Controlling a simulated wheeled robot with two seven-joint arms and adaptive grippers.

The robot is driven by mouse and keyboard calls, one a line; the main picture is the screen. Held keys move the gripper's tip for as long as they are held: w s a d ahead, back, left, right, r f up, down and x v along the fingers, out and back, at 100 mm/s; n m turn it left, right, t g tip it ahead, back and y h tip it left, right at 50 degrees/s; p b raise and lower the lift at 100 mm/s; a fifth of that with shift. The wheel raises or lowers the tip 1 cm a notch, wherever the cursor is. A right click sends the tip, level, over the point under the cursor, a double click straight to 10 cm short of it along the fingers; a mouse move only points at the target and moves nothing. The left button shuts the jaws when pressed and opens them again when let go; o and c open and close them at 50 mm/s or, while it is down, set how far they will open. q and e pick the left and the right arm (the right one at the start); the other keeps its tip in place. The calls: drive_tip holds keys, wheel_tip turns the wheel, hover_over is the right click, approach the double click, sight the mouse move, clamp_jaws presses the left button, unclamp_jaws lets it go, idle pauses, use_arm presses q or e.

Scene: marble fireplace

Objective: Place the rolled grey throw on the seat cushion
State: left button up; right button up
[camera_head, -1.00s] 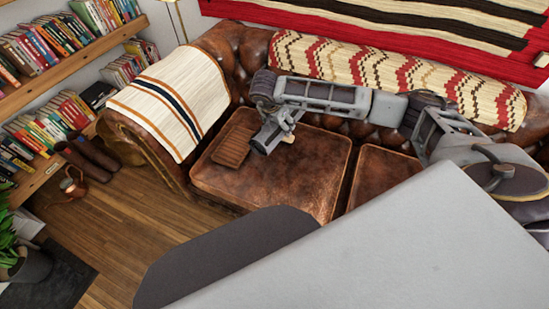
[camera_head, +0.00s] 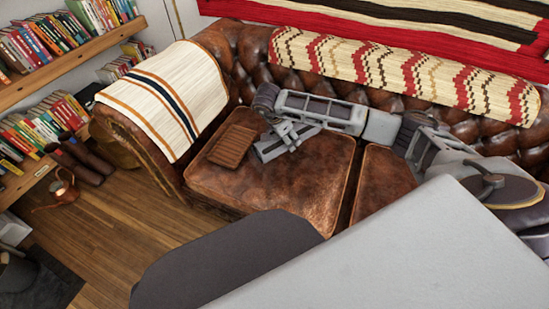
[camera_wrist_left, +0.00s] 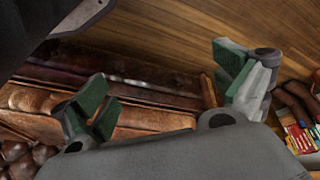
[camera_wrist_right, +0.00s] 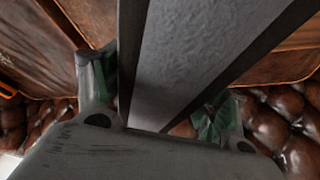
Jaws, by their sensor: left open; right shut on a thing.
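In the right wrist view the throw (camera_wrist_right: 200,60) is a long grey bar running between the fingers. I cannot tell whether the throw touches the cushion. My left gripper (camera_wrist_left: 165,95) is open and empty in its wrist view, with green pads wide apart; it is hidden in the head view.
A brown ribbed object (camera_head: 231,146) lies on the cushion just left of the throw. A striped cream blanket (camera_head: 170,100) covers the left armrest. A patterned textile (camera_head: 410,75) lies along the backrest. The cushion's front half is clear. Bookshelves (camera_head: 60,60) stand at left.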

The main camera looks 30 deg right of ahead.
use_arm(q)
drive_tip(key=shift+s+d+r+b, duration=0.15)
drive_tip(key=shift+r+b, duration=0.75)
drive_tip(key=shift+b, duration=0.45)
drive_tip(key=shift+w+d+r+b, duration=0.15)
drive_tip(key=shift+r+b, duration=0.7)
drive_tip(key=shift+b, duration=0.45)
use_arm(e)
wheel_tip(320, 180, down, 7)
drive_tip(key=s+d+m+g, duration=0.1)
drive_tip(key=d+m, duration=0.1)
drive_tip(key=m, duration=0.1)
drive_tip(key=shift+f, duration=0.15)
use_arm(q)
drive_tip(key=shift+s, duration=0.1)
use_arm(e)
drive_tip(key=shift+s, duration=0.1)
wheel_tip(320, 180, down, 6)
drive_tip(key=shift+r+b, duration=0.25)
drive_tip(key=shift+b, duration=0.65)
use_arm(q)
drive_tip(key=shift+t+h, duration=0.5)
drive_tip(key=shift+t, duration=0.1)
drive_tip(key=f, duration=0.3)
drive_tip(key=d+f, duration=0.1)
drive_tip(key=shift+w+d+f, duration=0.1)
drive_tip(key=shift+w+f, duration=0.1)
drive_tip(key=shift+w, duration=0.05)
use_arm(e)
drive_tip(key=shift+f, duration=0.4)
